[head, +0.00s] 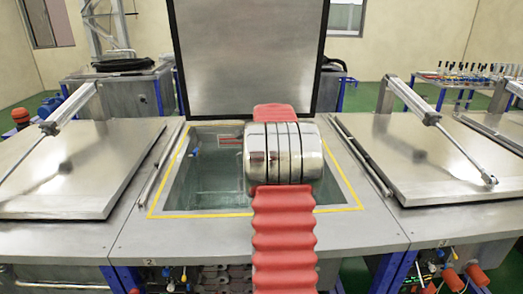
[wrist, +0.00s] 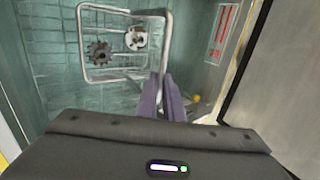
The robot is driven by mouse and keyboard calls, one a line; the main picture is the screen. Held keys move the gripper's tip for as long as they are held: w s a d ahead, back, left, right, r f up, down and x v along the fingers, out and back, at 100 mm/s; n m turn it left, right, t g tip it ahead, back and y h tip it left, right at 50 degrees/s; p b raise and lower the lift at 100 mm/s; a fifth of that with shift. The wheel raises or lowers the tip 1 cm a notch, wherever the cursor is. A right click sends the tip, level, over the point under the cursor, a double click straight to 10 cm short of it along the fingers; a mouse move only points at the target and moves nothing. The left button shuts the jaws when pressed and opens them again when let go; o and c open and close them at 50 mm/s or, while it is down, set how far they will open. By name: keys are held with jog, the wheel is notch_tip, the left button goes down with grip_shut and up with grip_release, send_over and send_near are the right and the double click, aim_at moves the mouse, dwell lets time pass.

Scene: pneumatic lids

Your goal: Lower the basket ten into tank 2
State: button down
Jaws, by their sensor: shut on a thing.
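Tank 2 (head: 225,214) stands open at the middle of the head view, with a yellow edge round its mouth and greenish water inside. Its lid (head: 247,60) stands upright behind it. My arm reaches over the tank and hides part of its right side. My gripper (wrist: 163,92) has purple fingers shut on the wire basket (wrist: 84,45) in the wrist view. A dark gear (wrist: 98,54) and a pale round part (wrist: 136,38) show in the basket. The tank's tiled wall lies behind it. The basket's depth relative to the water cannot be told.
Shut metal lids lie on the left tank (head: 75,165) and right tank (head: 440,155), each with a pneumatic cylinder. A red-marked sign (wrist: 222,32) is on the tank's inner wall, close to the basket's right. A rack of tools stands at the back right.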

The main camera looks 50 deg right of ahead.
jog(key=shift+f, duration=5.3)
jog(key=c, duration=1.8)
grip_release()
jog(key=shift+f, duration=0.15)
jog(key=shift+a, duration=0.1)
jog(key=shift+s+a+r, duration=0.2)
jog(key=shift+s+r, duration=0.05)
jog(key=shift+r, duration=0.4)
jog(key=v, duration=1.2)
jog(key=shift+s+a+r, duration=0.1)
jog(key=shift+s, duration=0.05)
